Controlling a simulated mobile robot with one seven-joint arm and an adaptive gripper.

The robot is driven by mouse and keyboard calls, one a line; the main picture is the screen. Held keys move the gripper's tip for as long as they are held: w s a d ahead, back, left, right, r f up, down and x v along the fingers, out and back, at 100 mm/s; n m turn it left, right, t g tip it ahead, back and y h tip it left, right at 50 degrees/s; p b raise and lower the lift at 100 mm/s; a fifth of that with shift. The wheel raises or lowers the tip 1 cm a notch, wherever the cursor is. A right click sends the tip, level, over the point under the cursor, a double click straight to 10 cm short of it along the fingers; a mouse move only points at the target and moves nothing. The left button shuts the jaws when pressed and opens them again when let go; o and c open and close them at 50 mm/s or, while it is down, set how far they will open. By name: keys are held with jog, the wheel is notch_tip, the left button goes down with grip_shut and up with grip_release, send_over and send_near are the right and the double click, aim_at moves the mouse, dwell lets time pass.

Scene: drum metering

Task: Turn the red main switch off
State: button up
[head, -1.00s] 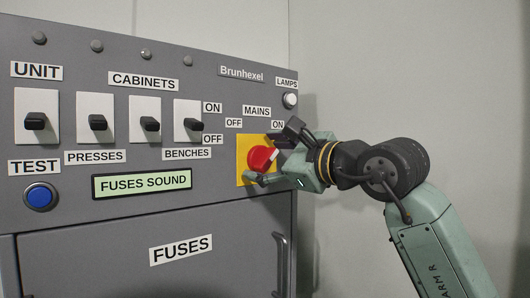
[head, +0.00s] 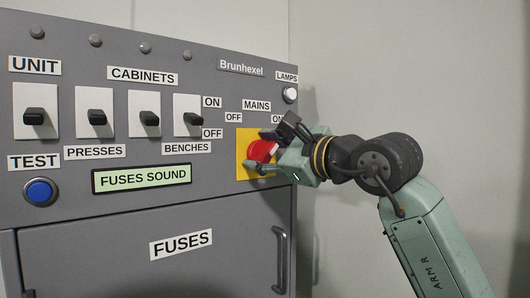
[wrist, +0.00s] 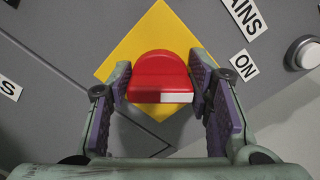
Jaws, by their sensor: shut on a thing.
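The red main switch (head: 262,150) is a round red knob on a yellow plate (head: 243,168), under the MAINS label with OFF at its left and ON at its right. In the wrist view the red knob (wrist: 158,75) has a white mark on the right part of its near edge. My gripper (wrist: 160,88) has one finger on each side of the knob and is shut on it. In the head view my gripper (head: 270,153) covers the right part of the knob, so its pointer direction is hidden there.
The grey panel carries several black rocker switches (head: 94,116), a blue TEST button (head: 40,192) and a FUSES SOUND display (head: 142,178). A white lamp button (head: 291,95) is above my gripper. A door handle (head: 280,260) is below it. The wall at the right is bare.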

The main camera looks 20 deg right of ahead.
jog(key=shift+c, duration=0.8)
jog(key=n, duration=0.2)
jog(key=n+b, duration=0.1)
jog(key=shift+a+f+n, duration=0.1)
jog(key=shift+f+n, duration=0.1)
jog(key=shift+n, duration=0.2)
jog(key=n+b, duration=0.1)
jog(key=n, duration=0.4)
jog(key=shift+f, duration=0.15)
jog(key=n, duration=0.5)
jog(key=shift+f, duration=0.15)
jog(key=shift+f+n, duration=0.1)
jog(key=shift+n, duration=2)
